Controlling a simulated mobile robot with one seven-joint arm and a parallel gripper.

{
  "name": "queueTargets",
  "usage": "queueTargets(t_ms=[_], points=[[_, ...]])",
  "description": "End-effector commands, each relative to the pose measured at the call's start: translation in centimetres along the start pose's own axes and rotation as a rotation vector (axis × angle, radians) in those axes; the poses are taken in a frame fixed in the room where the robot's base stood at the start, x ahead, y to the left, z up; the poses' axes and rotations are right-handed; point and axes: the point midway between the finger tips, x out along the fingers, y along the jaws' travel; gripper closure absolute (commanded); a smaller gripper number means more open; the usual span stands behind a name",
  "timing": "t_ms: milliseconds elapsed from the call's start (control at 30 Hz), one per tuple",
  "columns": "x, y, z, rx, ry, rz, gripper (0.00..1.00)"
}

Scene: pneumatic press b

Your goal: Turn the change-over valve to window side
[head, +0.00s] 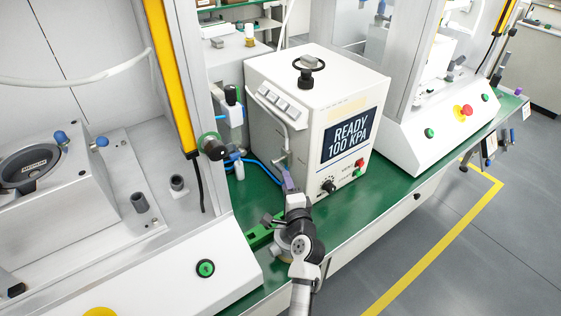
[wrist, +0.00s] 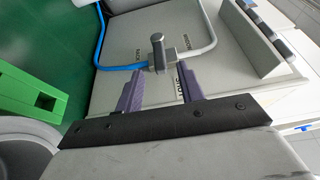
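The change-over valve (wrist: 160,62) is on the side of the white press controller box (head: 312,110). A blue tube joins it from the left and a grey tube from the right in the wrist view. Nothing is seen between the fingers, and contact cannot be told. In the head view my gripper (head: 288,180) is close to the valve's side of the box and partly hides it.
The controller's screen (head: 349,134) reads READY 100 KPA. A green block (wrist: 33,93) lies on the green bench (head: 350,212). A white press machine (head: 75,200) stands at left, another (head: 430,125) at right. The blue tube (head: 262,166) runs close by my gripper.

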Motion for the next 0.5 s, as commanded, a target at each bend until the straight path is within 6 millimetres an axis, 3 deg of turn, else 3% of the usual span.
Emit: queueTargets(t_ms=[200, 500], points=[[4.7, -0.4, 0.0, 0.0, -0.001, -0.001, 0.62], [7.9, -0.1, 0.1, 0.0, -0.002, 0.0, 0.62]])
